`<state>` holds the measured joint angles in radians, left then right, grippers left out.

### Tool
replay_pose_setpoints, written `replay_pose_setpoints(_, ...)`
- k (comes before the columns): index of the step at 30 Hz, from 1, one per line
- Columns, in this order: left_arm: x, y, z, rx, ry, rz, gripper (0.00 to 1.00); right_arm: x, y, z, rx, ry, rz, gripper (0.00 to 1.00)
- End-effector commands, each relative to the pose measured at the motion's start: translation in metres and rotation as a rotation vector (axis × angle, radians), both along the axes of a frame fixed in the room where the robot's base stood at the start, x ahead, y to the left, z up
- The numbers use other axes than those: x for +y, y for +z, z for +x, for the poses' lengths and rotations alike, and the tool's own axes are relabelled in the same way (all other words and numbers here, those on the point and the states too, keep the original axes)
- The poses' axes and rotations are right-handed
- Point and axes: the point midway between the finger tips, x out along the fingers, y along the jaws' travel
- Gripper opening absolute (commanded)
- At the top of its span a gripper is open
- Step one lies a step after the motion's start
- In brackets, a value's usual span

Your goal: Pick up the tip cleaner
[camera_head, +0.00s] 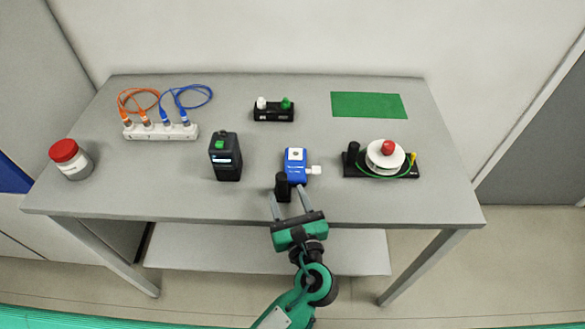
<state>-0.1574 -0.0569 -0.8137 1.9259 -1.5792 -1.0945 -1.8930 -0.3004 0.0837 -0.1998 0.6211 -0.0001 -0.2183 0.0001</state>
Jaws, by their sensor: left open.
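My left gripper (289,195) comes in from the bottom at the bench's front edge and is open. A short black cylinder (282,186) stands upright at its fingertips, close to the left finger; I cannot tell whether they touch. Just behind it is a blue block (295,160) with a white top square and a pale nub on its right side. The black cylinder and the blue block overlap in this view, so I cannot tell whether they are joined. No label marks the tip cleaner; it may be one of these two. My right gripper is not in view.
A black box with a green button (226,158) stands left of the blue block. A black base with a white spool and red knob (386,155) is right. Behind are a small black holder (273,112), a green mat (368,104) and a white cable strip (160,131). A red-lidded jar (71,159) stands far left.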

Motion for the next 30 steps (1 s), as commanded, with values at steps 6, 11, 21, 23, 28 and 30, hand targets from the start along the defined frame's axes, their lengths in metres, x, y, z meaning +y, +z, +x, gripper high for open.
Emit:
replay_pose_setpoints(6, 0.006, -0.001, 0.017, -0.002, 0.000, 0.001, 0.48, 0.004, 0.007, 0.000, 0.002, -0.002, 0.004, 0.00)
replay_pose_setpoints(11, 0.015, -0.004, 0.040, -0.002, 0.001, 0.001, 0.48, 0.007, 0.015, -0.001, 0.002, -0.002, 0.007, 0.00)
replay_pose_setpoints(21, 0.018, -0.007, 0.050, 0.000, 0.000, -0.001, 0.43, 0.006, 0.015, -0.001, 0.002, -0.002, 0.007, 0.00)
replay_pose_setpoints(23, 0.018, -0.007, 0.049, 0.000, 0.000, -0.001, 0.31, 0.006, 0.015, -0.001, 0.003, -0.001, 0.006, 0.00)
replay_pose_setpoints(28, 0.018, -0.007, 0.049, 0.001, 0.000, -0.001, 0.00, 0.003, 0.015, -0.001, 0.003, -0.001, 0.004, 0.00)
replay_pose_setpoints(30, 0.017, -0.007, 0.050, -0.001, 0.000, -0.002, 0.00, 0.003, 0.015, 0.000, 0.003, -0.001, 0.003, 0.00)
